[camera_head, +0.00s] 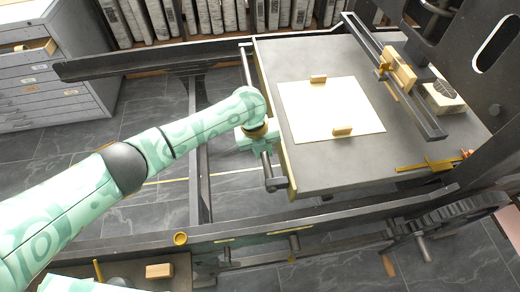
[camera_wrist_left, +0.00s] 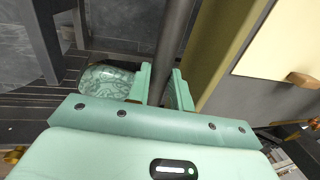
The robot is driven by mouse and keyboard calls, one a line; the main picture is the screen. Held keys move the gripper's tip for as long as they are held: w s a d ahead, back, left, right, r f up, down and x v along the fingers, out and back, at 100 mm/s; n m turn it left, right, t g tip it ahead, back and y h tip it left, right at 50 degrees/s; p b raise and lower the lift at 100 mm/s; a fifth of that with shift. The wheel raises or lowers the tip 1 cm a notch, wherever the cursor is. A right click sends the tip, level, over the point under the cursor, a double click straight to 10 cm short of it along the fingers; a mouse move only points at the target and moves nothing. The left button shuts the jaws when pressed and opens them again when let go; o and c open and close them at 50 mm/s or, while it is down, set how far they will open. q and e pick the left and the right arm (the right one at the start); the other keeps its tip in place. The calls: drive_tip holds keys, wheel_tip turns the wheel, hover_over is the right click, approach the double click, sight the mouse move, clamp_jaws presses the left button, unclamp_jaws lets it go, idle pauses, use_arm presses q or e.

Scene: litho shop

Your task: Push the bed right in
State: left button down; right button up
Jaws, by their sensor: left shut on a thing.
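The bed (camera_head: 365,165) is a flat dark grey slab on the press frame, with a brass-coloured edge along its left side. A pale sheet or stone (camera_head: 328,108) with two small wooden blocks lies on it. A dark bar handle (camera_head: 268,168) runs along the bed's left end, held off it by short brackets. In the left wrist view the bar (camera_wrist_left: 175,35) passes between the fingers (camera_wrist_left: 161,88), beside the bed's edge. The fingertips are partly hidden in the head view. My right gripper is not in view.
Dark rails (camera_head: 320,212) run along the near side and far side of the bed. To the left, the frame is open over the tiled floor. A scraper bar (camera_head: 395,75) crosses above the bed's right part. A grey drawer cabinet (camera_head: 50,75) stands at the far left.

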use_arm(q)
drive_tip(key=shift+d+r, duration=0.1)
drive_tip(key=shift+d, duration=0.1)
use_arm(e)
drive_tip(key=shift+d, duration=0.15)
use_arm(q)
drive_tip(key=c, duration=1.4)
unclamp_jaws()
drive_tip(key=shift+c, duration=0.2)
drive_tip(key=shift+o, duration=0.9)
drive_tip(key=shift+w+d, duration=0.1)
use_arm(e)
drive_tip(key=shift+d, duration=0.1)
use_arm(q)
drive_tip(key=shift+r, duration=0.35)
drive_tip(key=a+r+p, duration=0.3)
drive_tip(key=r+p, duration=0.4)
drive_tip(key=r, duration=0.8)
drive_tip(key=shift+s, duration=0.4)
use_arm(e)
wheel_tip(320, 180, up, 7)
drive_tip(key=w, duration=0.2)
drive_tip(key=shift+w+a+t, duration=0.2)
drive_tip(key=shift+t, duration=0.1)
